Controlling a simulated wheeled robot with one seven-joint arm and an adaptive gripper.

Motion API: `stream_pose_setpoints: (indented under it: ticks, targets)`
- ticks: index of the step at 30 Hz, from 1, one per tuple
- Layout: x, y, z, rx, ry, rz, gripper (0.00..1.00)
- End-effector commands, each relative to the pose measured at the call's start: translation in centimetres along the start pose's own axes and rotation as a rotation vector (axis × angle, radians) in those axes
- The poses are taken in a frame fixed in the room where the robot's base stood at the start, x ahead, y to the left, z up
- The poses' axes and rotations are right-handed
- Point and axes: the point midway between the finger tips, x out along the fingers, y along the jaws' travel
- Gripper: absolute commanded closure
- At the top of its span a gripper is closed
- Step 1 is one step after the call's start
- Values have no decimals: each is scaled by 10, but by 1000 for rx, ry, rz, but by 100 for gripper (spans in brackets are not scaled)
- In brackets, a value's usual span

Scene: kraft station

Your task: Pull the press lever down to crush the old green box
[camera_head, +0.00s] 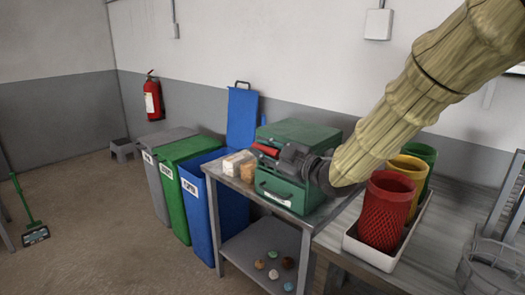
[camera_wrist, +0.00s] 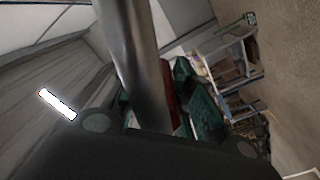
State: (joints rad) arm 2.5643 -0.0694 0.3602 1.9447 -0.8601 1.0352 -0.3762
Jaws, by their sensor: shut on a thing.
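The green press (camera_head: 300,132) stands on a grey metal table against the back wall. The red lever grip (camera_head: 265,150) sticks out to the left of my gripper (camera_head: 292,158), level with the press's upper part. My gripper is shut on the lever. In the wrist view a grey metal bar (camera_wrist: 135,60) crosses in front of the camera, with a red part (camera_wrist: 169,95) beside it.
Grey, green and blue bins (camera_head: 228,205) stand left of the table. Small packages (camera_head: 236,163) sit at the table's left edge. Red, yellow and green mesh baskets (camera_head: 384,212) stand in a white tray at right. Several small round things lie on the lower shelf (camera_head: 250,250). Floor at left is mostly clear.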

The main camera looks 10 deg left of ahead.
Motion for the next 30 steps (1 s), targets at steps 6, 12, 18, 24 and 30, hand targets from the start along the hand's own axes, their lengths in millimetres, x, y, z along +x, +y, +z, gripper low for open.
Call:
stream_pose_setpoints:
  ticks: [6,12,18,24,30]
  targets:
    - [-4,-13,12,18,-18,-14,56]
    - [-1,-15,9,16,-14,-18,56]
    - [2,-16,6,13,-8,-21,56]
    - [2,-15,4,12,-6,-20,56]
    - [2,-3,-9,7,-1,-17,56]
